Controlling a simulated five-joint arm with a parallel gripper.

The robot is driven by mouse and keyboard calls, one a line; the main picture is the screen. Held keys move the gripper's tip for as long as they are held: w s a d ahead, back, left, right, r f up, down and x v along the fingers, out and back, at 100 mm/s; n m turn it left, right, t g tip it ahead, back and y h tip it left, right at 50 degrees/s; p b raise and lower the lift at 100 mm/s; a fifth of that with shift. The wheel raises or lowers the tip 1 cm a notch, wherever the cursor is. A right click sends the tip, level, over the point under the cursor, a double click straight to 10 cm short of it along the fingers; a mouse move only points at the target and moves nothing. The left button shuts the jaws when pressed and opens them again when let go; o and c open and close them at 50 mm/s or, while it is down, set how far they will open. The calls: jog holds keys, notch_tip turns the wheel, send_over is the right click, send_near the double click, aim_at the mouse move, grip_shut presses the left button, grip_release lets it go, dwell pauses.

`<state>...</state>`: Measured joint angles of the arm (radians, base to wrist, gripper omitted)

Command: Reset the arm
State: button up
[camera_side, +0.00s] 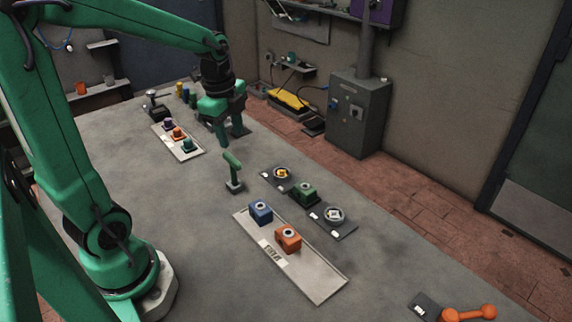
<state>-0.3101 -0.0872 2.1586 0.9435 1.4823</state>
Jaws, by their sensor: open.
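My green arm reaches across from the left, and my gripper (231,137) hangs pointing down over the far part of the grey table. Its two green fingers are apart, and I see nothing between them. A green T-shaped handle (233,172) stands on a small base on the table, nearer the camera than my gripper and apart from it. The exact height of my fingertips above the table is hard to tell.
A pale tray (318,287) holds a blue block (261,212) and an orange block (288,239). A green block (303,193) stands between two dark plates with round dishes. A small tray (187,154) with several coloured pieces lies left of my gripper. An orange dumbbell-shaped piece (468,313) lies lower right.

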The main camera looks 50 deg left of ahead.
jog(key=s+d+r+n+t, duration=0.4)
jog(key=s+d+n, duration=0.5)
jog(key=n, duration=0.4)
jog(key=shift+s+d+r, duration=0.35)
jog(key=shift+d+r, duration=0.3)
jog(key=shift+r, duration=0.1)
